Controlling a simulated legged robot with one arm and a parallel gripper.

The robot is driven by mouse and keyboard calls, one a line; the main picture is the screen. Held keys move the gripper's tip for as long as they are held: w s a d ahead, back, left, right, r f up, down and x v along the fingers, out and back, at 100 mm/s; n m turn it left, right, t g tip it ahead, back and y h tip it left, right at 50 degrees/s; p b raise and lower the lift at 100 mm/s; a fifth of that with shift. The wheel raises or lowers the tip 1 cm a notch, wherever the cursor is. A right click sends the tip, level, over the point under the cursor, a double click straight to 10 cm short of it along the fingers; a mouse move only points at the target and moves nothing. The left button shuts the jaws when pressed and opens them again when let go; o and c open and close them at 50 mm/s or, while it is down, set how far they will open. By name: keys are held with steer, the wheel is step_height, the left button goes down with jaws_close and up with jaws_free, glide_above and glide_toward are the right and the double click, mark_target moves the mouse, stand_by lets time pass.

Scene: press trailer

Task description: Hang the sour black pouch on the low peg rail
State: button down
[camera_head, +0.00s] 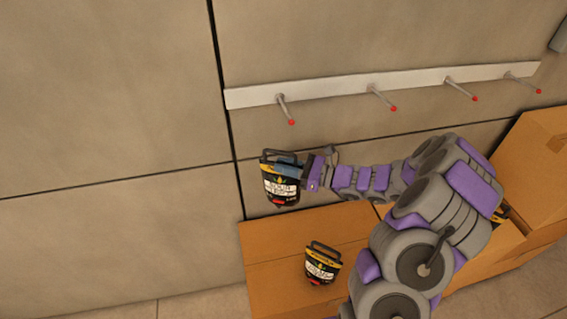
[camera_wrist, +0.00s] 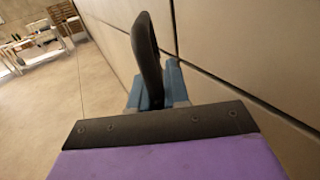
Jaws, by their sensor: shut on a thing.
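A black pouch (camera_head: 281,191) with a yellow and white label and a loop handle on top is in my gripper (camera_head: 291,167). My gripper is shut on it near the base of the handle and holds it upright, below the left end of the white peg rail (camera_head: 335,90). The rail has several grey pegs with red tips, all bare. In the wrist view the black handle (camera_wrist: 147,55) rises past the blue fingers; the pouch body is hidden. The label is too small to read surely. A second black pouch (camera_head: 322,263) stands on a cardboard box.
Cardboard boxes (camera_head: 262,246) stand below the rail, with another taller box (camera_head: 540,150) at the right. Part of another dark, yellow-marked item shows behind my arm. The panelled wall (camera_head: 110,90) left of the rail is bare.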

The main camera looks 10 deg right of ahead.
steer(key=shift+n+g+y, duration=0.5)
steer(key=shift+n+g, duration=0.2)
steer(key=shift+g, duration=0.2)
steer(key=s+r+p, duration=0.1)
steer(key=r+p, duration=0.1)
steer(key=s+r+p, duration=0.2)
steer(key=r+p, duration=0.1)
steer(key=s+d+r+p, duration=0.1)
steer(key=s+r+p, duration=0.1)
steer(key=r+p, duration=0.1)
steer(key=shift+s+r, duration=0.2)
steer(key=shift+r, duration=0.05)
steer(key=s+r+g+y+p, duration=0.1)
steer(key=s+r+p, duration=0.3)
steer(key=r+p, duration=0.1)
steer(key=shift+s+d+r+n+g+p, duration=0.35)
steer(key=shift+d+r+n+g+p, duration=0.05)
steer(key=shift+d+r, duration=0.1)
steer(key=shift+w, duration=0.1)
steer(key=w, duration=0.5)
steer(key=shift+d+f+p, duration=0.15)
steer(key=shift+f+p, duration=0.15)
